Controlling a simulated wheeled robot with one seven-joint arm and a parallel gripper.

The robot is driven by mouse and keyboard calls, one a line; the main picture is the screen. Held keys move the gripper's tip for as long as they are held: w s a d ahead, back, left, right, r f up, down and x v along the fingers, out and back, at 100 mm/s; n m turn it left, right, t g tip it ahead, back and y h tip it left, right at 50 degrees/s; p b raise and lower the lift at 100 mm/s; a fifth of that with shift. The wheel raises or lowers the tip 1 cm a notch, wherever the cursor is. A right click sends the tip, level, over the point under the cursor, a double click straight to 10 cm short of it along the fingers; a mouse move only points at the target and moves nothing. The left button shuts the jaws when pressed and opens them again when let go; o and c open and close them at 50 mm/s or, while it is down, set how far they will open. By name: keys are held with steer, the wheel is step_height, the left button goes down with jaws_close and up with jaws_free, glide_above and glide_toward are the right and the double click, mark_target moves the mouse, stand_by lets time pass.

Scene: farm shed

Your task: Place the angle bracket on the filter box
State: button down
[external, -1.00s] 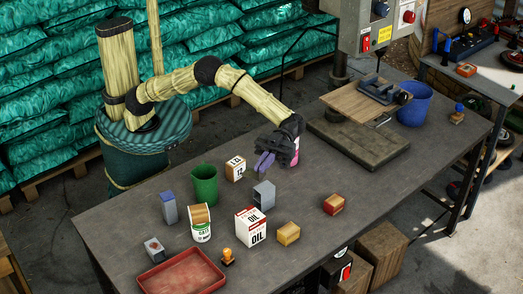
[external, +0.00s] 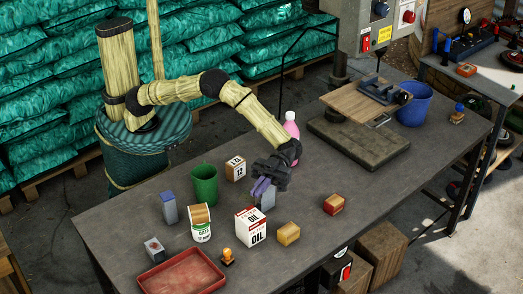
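The grey angle bracket (external: 268,202) stands on the workbench right of centre, behind the white and red oil box. My gripper (external: 261,187), with purple fingers, is right over the bracket and hides its upper part. I cannot tell whether the fingers touch it, or whether they are open or shut. No box can be read as the filter box. Small boxes in view are a tan and white one marked 12 (external: 235,169), a yellow-brown one (external: 288,234) and a red and tan one (external: 333,204).
The oil box (external: 250,227) stands close in front of the bracket. A green cup (external: 204,185), a can (external: 201,231) and a blue-grey box (external: 169,208) are to the left. A pink bottle (external: 291,125) is behind my gripper. A red tray (external: 181,272) lies at the front left.

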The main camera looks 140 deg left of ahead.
steer(key=shift+f, duration=1.6)
steer(key=shift+f, duration=1.9)
steer(key=shift+f, duration=0.1)
steer(key=c, duration=1.7)
jaws_free()
steer(key=shift+a, duration=0.2)
steer(key=v, duration=1.1)
steer(key=shift+s+a, duration=0.2)
steer(key=shift+a, duration=0.1)
